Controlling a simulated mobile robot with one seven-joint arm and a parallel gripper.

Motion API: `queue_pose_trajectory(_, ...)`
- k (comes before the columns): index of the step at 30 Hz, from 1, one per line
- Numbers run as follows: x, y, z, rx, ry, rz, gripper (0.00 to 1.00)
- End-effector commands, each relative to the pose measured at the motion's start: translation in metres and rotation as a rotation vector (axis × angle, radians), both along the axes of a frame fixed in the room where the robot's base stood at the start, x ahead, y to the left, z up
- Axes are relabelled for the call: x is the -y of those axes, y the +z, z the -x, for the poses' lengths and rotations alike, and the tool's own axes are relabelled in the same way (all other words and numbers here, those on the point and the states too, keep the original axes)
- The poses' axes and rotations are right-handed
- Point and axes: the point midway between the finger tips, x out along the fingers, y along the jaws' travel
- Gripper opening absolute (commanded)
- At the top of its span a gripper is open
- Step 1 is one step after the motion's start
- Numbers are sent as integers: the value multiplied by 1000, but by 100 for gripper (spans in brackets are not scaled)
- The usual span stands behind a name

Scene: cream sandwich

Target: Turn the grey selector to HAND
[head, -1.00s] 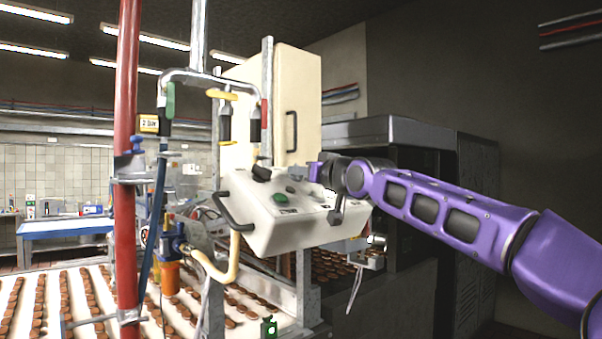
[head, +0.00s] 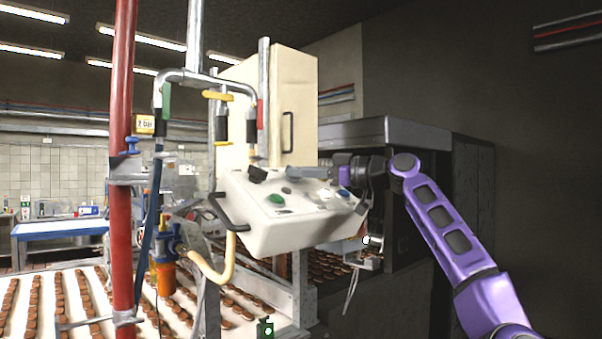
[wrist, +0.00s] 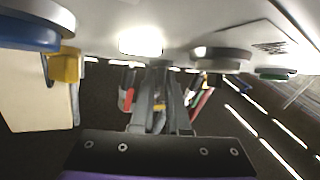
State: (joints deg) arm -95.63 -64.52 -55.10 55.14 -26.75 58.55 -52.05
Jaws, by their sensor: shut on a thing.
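The white control box (head: 270,235) hangs tilted above the conveyor, its sloping top carrying the controls. My gripper (head: 291,172) lies low over the back of this panel, pointing left. In the wrist view its fingers (wrist: 160,95) are shut, meeting at a small grey piece close against the panel, which I take to be the grey selector (wrist: 160,68). The fingers hide most of it, and I cannot read its position or the HAND label. A black knob (head: 257,174) sits left of the fingertips. A green button (head: 275,198) sits in front.
A white button (head: 325,194) and a blue button (head: 343,194) lie close under my wrist. Black handles (head: 228,213) stick out at the box's side. A red pipe (head: 123,200) and hoses stand left. A dark oven housing (head: 400,132) is behind my arm.

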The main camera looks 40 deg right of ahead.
Motion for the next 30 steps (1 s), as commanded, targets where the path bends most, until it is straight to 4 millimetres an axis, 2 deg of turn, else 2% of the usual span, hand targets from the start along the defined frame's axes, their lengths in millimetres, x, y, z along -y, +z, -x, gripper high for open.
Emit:
queue_pose_trajectory(9,1,-5,-2,-8,67,45,0)
queue_pose_trajectory(23,1,-5,-2,-10,76,52,0)
queue_pose_trajectory(24,1,-6,-2,-11,76,52,16)
queue_pose_trajectory(29,1,-6,-2,-11,77,52,44)
queue_pose_trajectory(30,1,-6,-2,-10,77,51,44)
